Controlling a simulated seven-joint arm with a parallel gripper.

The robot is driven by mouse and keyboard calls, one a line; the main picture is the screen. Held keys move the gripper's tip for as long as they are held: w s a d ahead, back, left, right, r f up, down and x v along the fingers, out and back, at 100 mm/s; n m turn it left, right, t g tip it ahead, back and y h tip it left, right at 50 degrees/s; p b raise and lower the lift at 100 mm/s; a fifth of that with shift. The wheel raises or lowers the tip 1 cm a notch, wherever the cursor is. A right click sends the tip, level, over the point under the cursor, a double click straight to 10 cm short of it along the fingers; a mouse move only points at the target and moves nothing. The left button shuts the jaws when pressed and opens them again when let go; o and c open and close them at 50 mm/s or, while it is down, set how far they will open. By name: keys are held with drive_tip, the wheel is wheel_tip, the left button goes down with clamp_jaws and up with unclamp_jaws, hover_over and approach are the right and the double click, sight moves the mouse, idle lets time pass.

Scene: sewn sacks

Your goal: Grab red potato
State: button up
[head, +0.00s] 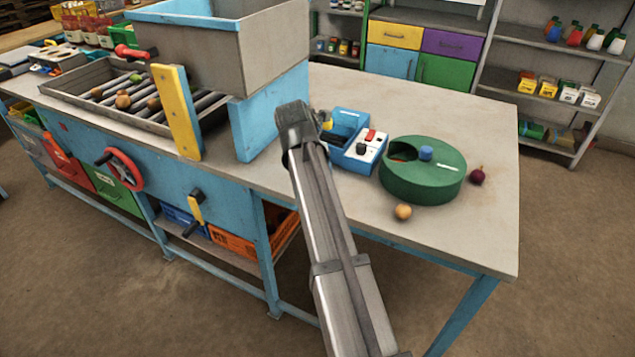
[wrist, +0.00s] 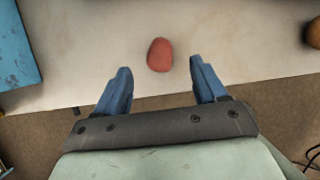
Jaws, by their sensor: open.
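The red potato (wrist: 160,54) lies on the pale tabletop in the wrist view. It sits between and slightly beyond the tips of my gripper (wrist: 160,65). My gripper is open, with a blue finger on either side of the potato and a clear gap to each. Nothing is held. In the head view I cannot make out the red potato or the fingers; my arm covers part of the bench.
A green round container (head: 420,185) with an opening, a tan potato (head: 403,212) and a dark red round item (head: 477,176) stand right of my arm. A blue box (head: 345,125) is beside it. A blue support panel (head: 270,110) stands left. The table's front edge runs close by.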

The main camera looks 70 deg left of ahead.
drive_tip(key=shift+x, duration=2.8)
drive_tip(key=shift+s, duration=0.1)
drive_tip(key=shift+c, duration=0.4)
drive_tip(key=c, duration=1)
drive_tip(key=shift+r, duration=0.1)
